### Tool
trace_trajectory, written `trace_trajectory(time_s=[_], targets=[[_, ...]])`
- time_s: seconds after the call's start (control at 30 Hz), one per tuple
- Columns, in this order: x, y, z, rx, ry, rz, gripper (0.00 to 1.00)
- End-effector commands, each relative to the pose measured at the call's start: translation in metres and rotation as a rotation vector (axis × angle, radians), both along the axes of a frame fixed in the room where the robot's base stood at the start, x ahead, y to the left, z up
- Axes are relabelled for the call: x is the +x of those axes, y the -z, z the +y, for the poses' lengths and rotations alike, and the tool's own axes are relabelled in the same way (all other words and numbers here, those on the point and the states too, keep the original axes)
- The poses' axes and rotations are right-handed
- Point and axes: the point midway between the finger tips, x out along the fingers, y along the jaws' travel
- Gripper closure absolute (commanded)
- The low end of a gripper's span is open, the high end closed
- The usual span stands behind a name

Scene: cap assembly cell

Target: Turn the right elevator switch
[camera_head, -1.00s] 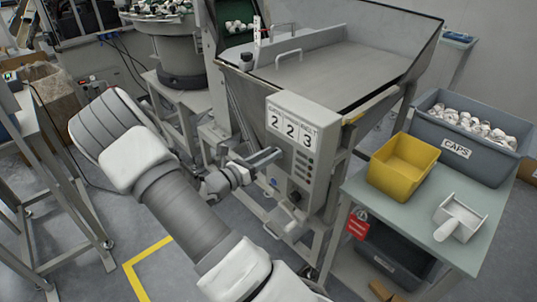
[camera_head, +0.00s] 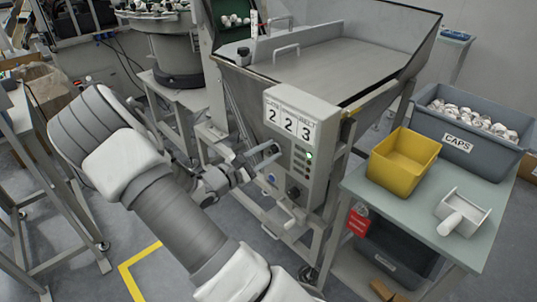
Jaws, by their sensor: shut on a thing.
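The control panel (camera_head: 310,178) is a grey box on the front of the hopper, with number plates reading 2, 2, 3 on top. My gripper (camera_head: 266,154) reaches it from the left, at its left side just under the plates. The fingers are shut on a small dark switch knob (camera_head: 275,149), which they partly cover. Its exact angle is too small to tell. A green lamp (camera_head: 309,156) is lit to the right of the fingers. A black round knob (camera_head: 293,192) sits lower on the panel, clear of my gripper.
The steel hopper (camera_head: 340,70) stands behind the panel. At right a table (camera_head: 400,205) carries a yellow bin (camera_head: 402,160), a grey caps crate (camera_head: 458,146) and a white scoop (camera_head: 462,215). A metal frame (camera_head: 45,195) stands at far left. The floor in front is open.

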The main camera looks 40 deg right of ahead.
Motion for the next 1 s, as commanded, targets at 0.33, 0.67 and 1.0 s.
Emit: trace_trajectory(time_s=[0.33,0.67,1.0], targets=[[-0.0008,0.0027,0.0007,0.014,-0.001,-0.134,1.0],[-0.0009,0.0022,0.0008,0.016,-0.002,-0.158,1.0],[-0.0009,0.0022,0.0006,0.015,-0.001,-0.157,0.42]])
